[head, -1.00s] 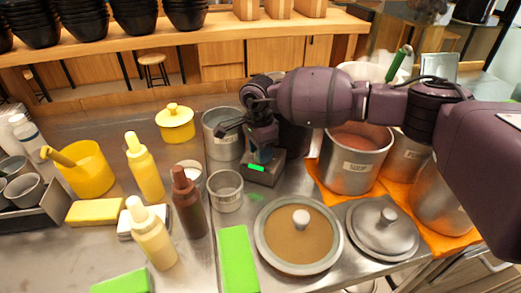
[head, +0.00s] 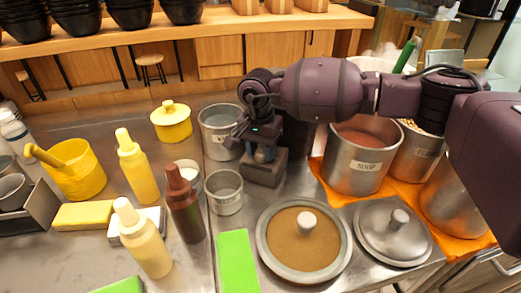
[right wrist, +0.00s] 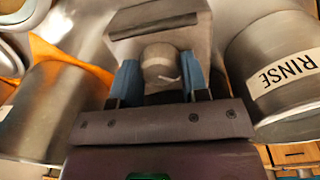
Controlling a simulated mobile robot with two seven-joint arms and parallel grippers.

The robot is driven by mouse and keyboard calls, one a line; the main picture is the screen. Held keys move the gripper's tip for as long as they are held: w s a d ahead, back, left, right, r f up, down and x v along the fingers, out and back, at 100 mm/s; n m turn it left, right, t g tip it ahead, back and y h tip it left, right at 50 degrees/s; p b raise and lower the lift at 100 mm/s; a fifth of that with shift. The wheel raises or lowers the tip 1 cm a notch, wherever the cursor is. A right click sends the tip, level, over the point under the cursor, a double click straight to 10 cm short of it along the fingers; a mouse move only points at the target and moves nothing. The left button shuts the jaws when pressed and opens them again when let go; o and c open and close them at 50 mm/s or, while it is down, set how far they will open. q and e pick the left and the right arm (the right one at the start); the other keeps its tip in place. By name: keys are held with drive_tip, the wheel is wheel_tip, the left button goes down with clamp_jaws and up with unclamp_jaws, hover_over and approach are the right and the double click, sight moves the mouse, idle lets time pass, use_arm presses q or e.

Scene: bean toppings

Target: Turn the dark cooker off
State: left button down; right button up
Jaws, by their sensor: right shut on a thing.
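The dark cooker (head: 262,171) is a small dark grey box, with a dark pot on it partly hidden behind my right arm. Its round grey knob (right wrist: 160,65) sits between the two blue fingertips of my right gripper (right wrist: 160,80) in the right wrist view. The right gripper is shut on the knob, and it also shows at the cooker's front in the head view (head: 262,155). A strip on the cooker's face (right wrist: 155,27) looks dark, with no green glow. My left gripper is not in view.
A steel pot marked RINSE (right wrist: 285,75) stands close beside the gripper. A small steel cup (head: 226,193), a brown bottle (head: 185,205) and a round brown lid (head: 290,250) are nearby. A soup pot (head: 355,165) stands on an orange cloth to the right.

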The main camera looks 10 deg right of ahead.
sight(259, 151)
drive_tip(key=shift+n+b, duration=0.35)
drive_tip(key=shift+n, duration=0.65)
drive_tip(key=o, duration=0.9)
drive_tip(key=r, duration=0.7)
drive_tip(key=r+p, duration=0.1)
drive_tip(key=r, duration=0.3)
drive_tip(key=shift+w+a, duration=0.15)
drive_tip(key=shift+a, duration=0.1)
drive_tip(key=shift+f, duration=0.15)
